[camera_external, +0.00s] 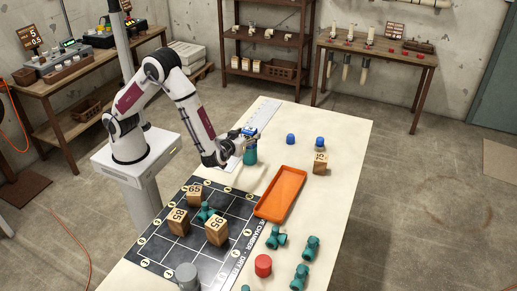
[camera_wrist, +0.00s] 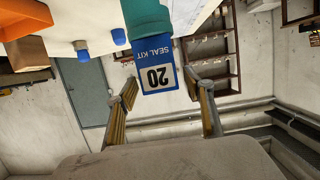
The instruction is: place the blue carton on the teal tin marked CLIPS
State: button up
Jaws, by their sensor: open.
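The blue carton (camera_wrist: 158,68), labelled SEAL KIT 20, sits against the top of a teal tin (camera_wrist: 148,18) in the wrist view, which is upside down. In the external view the teal tin (camera_external: 250,156) stands near the table's far left edge, with the small blue carton (camera_external: 249,132) on top. The CLIPS marking is not readable. My gripper (camera_wrist: 165,90) is open, its fingers apart on either side of the carton's upper end; no finger clearly touches it. In the external view my gripper (camera_external: 236,140) is beside the carton, partly overlapping it.
An orange tray (camera_external: 280,193) lies mid-table. A dark grid board (camera_external: 168,247) bears several numbered wooden blocks and a teal fitting. Several teal fittings, a red cylinder (camera_external: 263,265) and a grey cylinder (camera_external: 187,276) are in front. Blue caps (camera_external: 290,139) and a wooden block (camera_external: 320,163) stand right.

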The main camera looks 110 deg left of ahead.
jog(key=v, duration=0.9)
jog(key=shift+d, duration=0.35)
jog(key=shift+r, duration=0.2)
